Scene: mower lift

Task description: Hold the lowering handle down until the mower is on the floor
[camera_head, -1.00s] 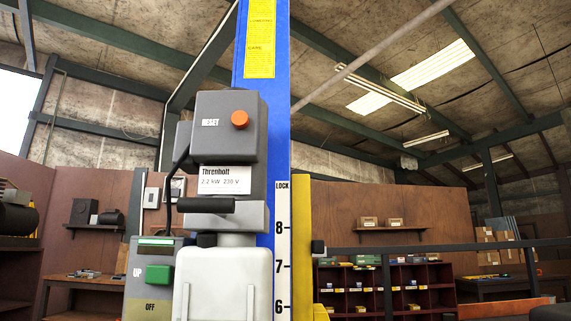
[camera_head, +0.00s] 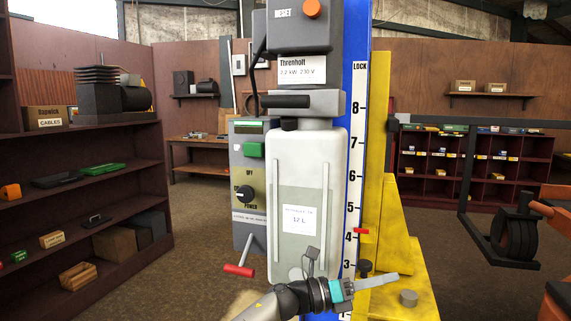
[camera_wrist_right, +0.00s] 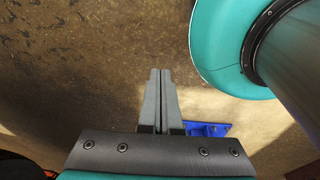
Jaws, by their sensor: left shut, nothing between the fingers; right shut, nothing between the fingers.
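The grey power unit (camera_head: 308,170) stands upright on the blue lift column (camera_head: 355,130). A black-gripped handle (camera_head: 285,101) sticks out below its label. A lever with a red grip (camera_head: 238,270) hangs lower, at the unit's left; I cannot tell which is the lowering handle. My left gripper (camera_head: 396,276) is shut and empty, in front of the column's lower part, apart from both handles. Orange parts and a black wheel (camera_head: 513,237), likely the mower's, show at the right edge; the rest is out of view. My right gripper (camera_wrist_right: 160,72) is shut and empty above the floor.
A control box (camera_head: 249,175) with a green button and black knob stands behind the unit. A red pointer (camera_head: 361,231) sits near 4 on the scale. A yellow carriage (camera_head: 402,250) stands right of the column. Shelves (camera_head: 85,190) line the left. A blue piece (camera_wrist_right: 207,129) lies near my right gripper.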

